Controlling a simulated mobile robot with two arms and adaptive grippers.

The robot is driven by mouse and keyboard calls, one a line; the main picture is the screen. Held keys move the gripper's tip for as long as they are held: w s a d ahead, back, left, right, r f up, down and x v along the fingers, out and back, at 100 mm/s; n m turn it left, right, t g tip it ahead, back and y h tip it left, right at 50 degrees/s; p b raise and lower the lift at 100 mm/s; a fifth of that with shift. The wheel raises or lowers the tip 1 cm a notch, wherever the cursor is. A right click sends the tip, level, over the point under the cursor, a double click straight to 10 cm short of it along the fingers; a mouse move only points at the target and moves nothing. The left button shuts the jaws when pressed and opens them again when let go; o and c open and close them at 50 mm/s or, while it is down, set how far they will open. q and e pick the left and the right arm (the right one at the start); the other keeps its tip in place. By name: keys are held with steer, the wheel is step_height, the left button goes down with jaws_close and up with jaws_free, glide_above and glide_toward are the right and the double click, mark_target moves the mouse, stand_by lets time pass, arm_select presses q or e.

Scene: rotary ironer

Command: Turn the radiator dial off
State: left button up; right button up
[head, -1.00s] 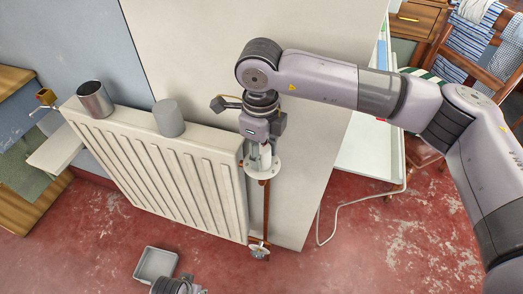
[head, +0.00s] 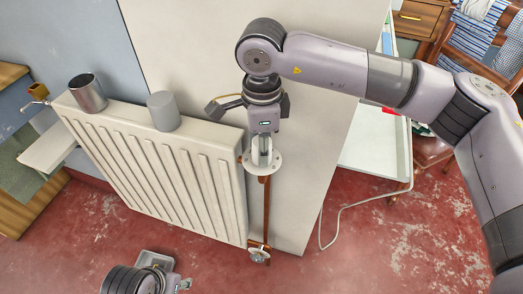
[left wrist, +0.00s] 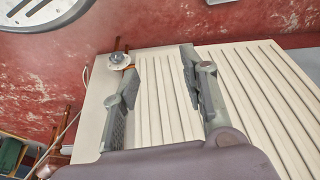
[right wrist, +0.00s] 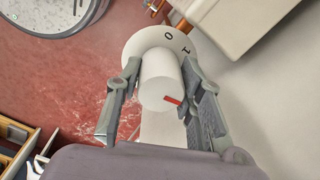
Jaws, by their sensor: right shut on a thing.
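The radiator dial is a white round knob (right wrist: 158,75) with a red mark, on a pale disc (right wrist: 172,38) with printed signs. The red mark sits on the lower right of the knob's near end, by a finger. My right gripper (right wrist: 155,90) is shut on the knob, one finger on each side. In the head view the right gripper (head: 262,148) points down onto the disc (head: 262,163) at the radiator's right end. The cream radiator (head: 165,175) stands along the wall. My left gripper (left wrist: 160,85) is open and empty, with the radiator behind its fingers.
A metal cup (head: 87,92) and a grey cylinder (head: 163,110) stand on the radiator's top. A copper pipe (head: 266,205) runs down from the dial to a lower valve (head: 258,255). A white cable (head: 335,240) lies on the red floor. A white table (head: 370,150) is at right.

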steer(key=shift+f+n, duration=0.15)
steer(key=shift+n, duration=0.35)
steer(key=shift+n+b, duration=0.4)
steer(key=shift+b, duration=0.05)
steer(key=n+b, duration=0.1)
steer(key=n, duration=0.2)
steer(key=shift+n, duration=0.4)
steer(key=n+b, duration=0.1)
steer(key=n, duration=0.4)
steer(key=shift+n+b, duration=0.3)
steer(key=shift+n, duration=0.3)
steer(key=n, duration=0.3)
steer(key=shift+n, duration=0.3)
arm_select(q)
steer(key=w+d+r+t+h, duration=0.1)
steer(key=w+d+r+t, duration=0.2)
steer(key=w+t, duration=0.3)
steer(key=w, duration=0.4)
steer(key=shift+r+b, duration=0.2)
steer(key=shift+b, duration=0.1)
arm_select(e)
steer(key=n, duration=0.4)
steer(key=shift+n, duration=0.4)
arm_select(q)
steer(key=shift+d+r+h, duration=0.1)
steer(key=shift+d+h, duration=0.05)
steer(key=shift+h, duration=0.15)
arm_select(e)
steer(key=shift+r, duration=0.2)
